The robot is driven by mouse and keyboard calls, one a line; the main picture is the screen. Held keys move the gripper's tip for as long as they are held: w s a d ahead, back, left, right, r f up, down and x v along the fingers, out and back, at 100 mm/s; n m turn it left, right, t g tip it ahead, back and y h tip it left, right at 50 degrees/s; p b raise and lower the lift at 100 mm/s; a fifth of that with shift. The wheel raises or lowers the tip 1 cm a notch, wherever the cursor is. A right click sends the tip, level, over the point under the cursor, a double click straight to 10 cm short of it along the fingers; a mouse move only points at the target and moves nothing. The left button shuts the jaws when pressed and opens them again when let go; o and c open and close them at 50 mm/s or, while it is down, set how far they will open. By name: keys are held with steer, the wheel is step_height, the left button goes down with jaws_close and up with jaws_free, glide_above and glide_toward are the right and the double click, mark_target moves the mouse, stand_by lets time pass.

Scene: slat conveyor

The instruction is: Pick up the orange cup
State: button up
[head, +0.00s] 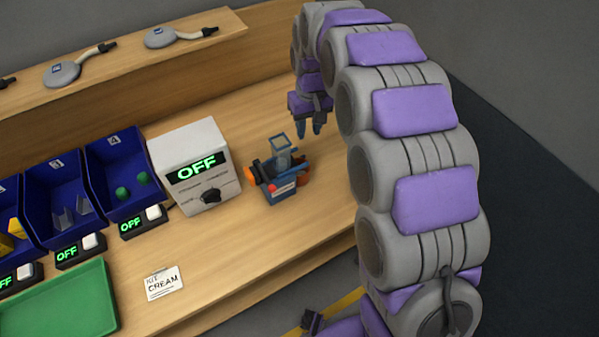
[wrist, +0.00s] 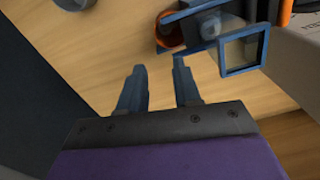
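A small blue device (head: 283,188) stands on the wooden bench, with a clear square-framed part on top and an orange knob on its left side. The orange cup (wrist: 170,30) shows in the wrist view as a dark orange round shape, partly hidden by the device's blue parts. In the head view the cup (head: 304,177) shows only as a small brownish-orange patch at the device's right side. My gripper (head: 309,131) is above and behind the device, apart from the cup. In the wrist view my gripper (wrist: 158,64) has its fingers apart with nothing between them.
A white box (head: 190,165) reading OFF stands left of the device. Blue bins (head: 122,178) with OFF modules and a green tray (head: 60,305) are further left. A KIT CREAM card (head: 163,284) lies in front. The bench right of the device is clear to its edge.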

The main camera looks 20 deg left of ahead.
steer(key=b, duration=0.2)
glide_above(308, 168)
steer(key=d, duration=0.1)
step_height(308, 168, down, 9)
steer(key=f, duration=0.2)
steer(key=a+f+b, duration=0.1)
steer(key=f, duration=0.2)
steer(key=shift+w+a+f+b, duration=0.1)
steer(key=shift+f+b, duration=0.1)
steer(key=shift+b, duration=0.1)
steer(key=shift+d, duration=0.3)
steer(key=shift+a, duration=0.35)
jaws_close()
steer(key=shift+d, duration=0.2)
